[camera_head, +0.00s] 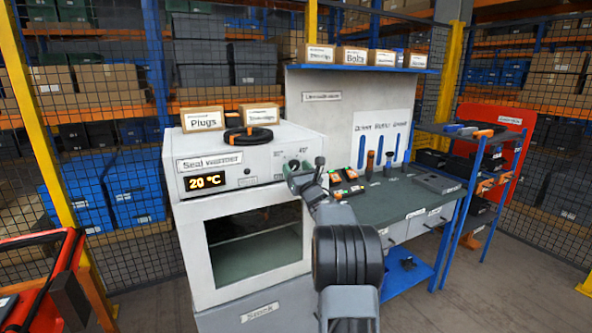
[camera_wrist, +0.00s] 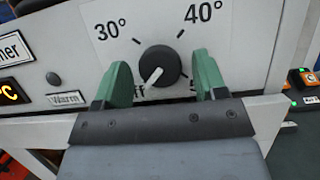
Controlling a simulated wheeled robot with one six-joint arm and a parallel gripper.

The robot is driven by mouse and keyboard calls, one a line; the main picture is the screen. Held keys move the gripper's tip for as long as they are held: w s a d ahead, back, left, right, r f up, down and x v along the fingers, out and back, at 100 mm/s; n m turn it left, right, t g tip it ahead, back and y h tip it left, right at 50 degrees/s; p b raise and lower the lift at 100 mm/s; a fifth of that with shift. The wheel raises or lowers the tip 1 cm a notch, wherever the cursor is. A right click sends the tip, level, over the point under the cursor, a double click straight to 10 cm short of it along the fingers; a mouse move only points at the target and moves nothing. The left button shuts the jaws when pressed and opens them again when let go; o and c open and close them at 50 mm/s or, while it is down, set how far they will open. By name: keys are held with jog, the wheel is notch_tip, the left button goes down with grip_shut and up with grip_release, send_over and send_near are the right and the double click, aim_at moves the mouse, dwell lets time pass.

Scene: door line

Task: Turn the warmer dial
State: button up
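The seal warmer (camera_head: 255,165) is a grey-white cabinet with a windowed front, and its display (camera_head: 207,181) reads 20 °C. Its black round dial (camera_wrist: 160,68) sits on the panel between printed marks, with 30° at upper left and 40° at upper right. The white pointer points down-left, towards partly hidden lettering that ends in "ff". My gripper (camera_wrist: 160,62) is open, its green fingers on the left and right of the dial, with visible gaps. In the head view my gripper (camera_head: 305,176) is at the panel's right side. The lower scale marks are partly hidden.
A small button and a "Warm" label (camera_wrist: 66,99) are left of the dial. Boxes and a black ring (camera_head: 248,136) lie on top of the warmer. A workbench (camera_head: 405,197) with tools stands close on the right. Open floor is at front right.

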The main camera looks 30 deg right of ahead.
jog(key=c, duration=0.8)
jog(key=shift+f, duration=0.1)
jog(key=shift+f+b, duration=0.1)
jog(key=shift+b, duration=0.4)
